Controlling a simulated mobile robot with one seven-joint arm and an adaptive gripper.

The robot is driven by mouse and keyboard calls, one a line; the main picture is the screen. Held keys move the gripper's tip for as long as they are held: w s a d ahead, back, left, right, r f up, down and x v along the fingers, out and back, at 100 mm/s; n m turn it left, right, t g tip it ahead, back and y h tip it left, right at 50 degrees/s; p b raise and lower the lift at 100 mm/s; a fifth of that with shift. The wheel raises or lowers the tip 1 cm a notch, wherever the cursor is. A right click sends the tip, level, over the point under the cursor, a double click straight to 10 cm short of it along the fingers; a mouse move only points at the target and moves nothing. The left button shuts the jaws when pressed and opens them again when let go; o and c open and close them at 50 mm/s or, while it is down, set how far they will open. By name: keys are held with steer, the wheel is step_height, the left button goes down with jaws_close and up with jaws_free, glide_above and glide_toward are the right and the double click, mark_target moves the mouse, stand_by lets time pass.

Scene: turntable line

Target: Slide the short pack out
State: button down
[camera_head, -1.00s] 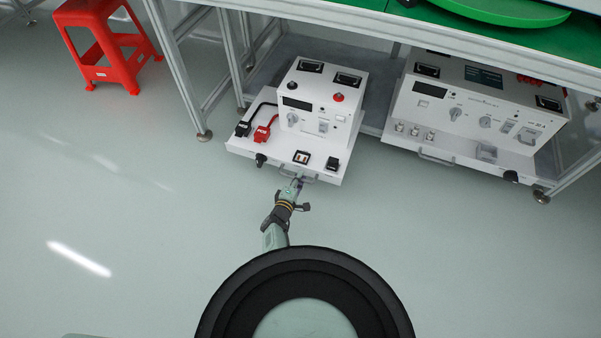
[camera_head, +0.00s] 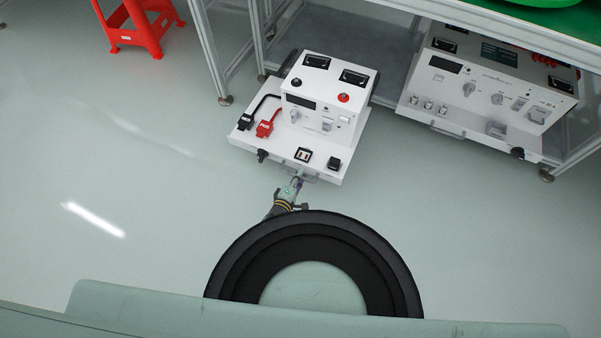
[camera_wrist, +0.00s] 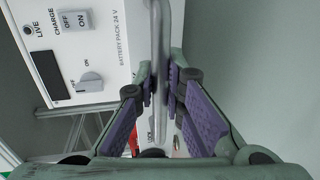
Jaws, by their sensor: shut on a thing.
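The short pack (camera_head: 318,117) is the white unit at left. It has a meter window, switches, two round terminals and black and red plugs on its low front tray. The wrist view shows its panel (camera_wrist: 105,50) marked "BATTERY PACK 24 V". It stands forward of the lower shelf, and its rear lies near the shelf edge. Its grey front handle (camera_head: 299,171) also shows in the wrist view as a bar (camera_wrist: 158,50). My gripper (camera_head: 296,184) is shut on this handle, with the bar between its purple finger pads (camera_wrist: 157,90). The exact contact is partly hidden.
A longer white pack (camera_head: 490,90) stands under the bench at right. The bench has metal legs (camera_head: 208,50) and a grey lower shelf (camera_head: 345,38). A red stool (camera_head: 140,25) stands at upper left. The floor (camera_head: 130,180) left of the pack is clear.

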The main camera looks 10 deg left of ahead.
steer(key=shift+w, duration=0.1)
steer(key=c, duration=1.7)
jaws_free()
steer(key=shift+o, duration=0.2)
steer(key=shift+s, duration=0.2)
